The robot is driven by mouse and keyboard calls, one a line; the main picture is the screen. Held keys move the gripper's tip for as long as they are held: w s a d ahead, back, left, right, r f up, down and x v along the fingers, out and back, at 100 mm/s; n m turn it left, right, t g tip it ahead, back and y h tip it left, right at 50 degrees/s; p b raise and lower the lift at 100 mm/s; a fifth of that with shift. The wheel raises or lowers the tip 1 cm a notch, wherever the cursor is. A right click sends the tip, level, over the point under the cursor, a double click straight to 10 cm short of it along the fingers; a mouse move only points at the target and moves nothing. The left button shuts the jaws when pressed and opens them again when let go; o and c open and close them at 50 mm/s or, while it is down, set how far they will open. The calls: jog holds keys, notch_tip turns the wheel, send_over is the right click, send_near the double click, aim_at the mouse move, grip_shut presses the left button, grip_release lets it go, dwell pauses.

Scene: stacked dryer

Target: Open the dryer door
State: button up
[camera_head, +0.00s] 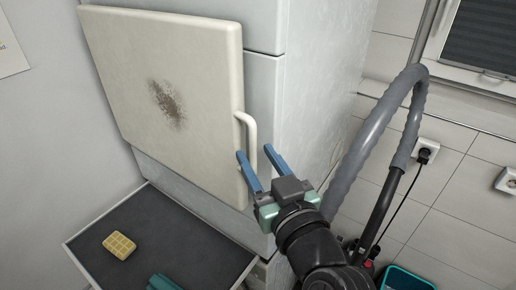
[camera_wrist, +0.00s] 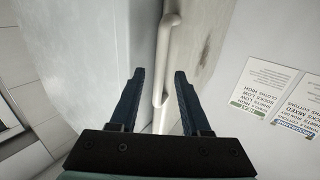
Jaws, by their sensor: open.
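The dryer door (camera_head: 200,70) is a cream square panel with a brown worn patch, on the front of the white stacked dryer (camera_head: 262,90). It looks closed; I see no clear gap behind it. Its pale bar handle (camera_head: 251,132) stands upright at the door's right edge and also shows in the wrist view (camera_wrist: 168,40). My gripper (camera_head: 255,152) is open, its blue fingers on either side of the handle's lower part. In the wrist view my gripper (camera_wrist: 160,74) has the handle running between the fingertips. Contact with the handle cannot be told.
A dark tray-like surface (camera_head: 185,240) lies below the door, with a yellow sponge-like block (camera_head: 119,245) and a teal object (camera_head: 163,282) on it. A grey hose (camera_head: 372,125) arches at the right, near wall sockets. Printed labels (camera_wrist: 265,85) show in the wrist view.

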jog(key=shift+w+a, duration=0.1)
jog(key=shift+w, duration=0.15)
grip_shut()
dwell(1.4)
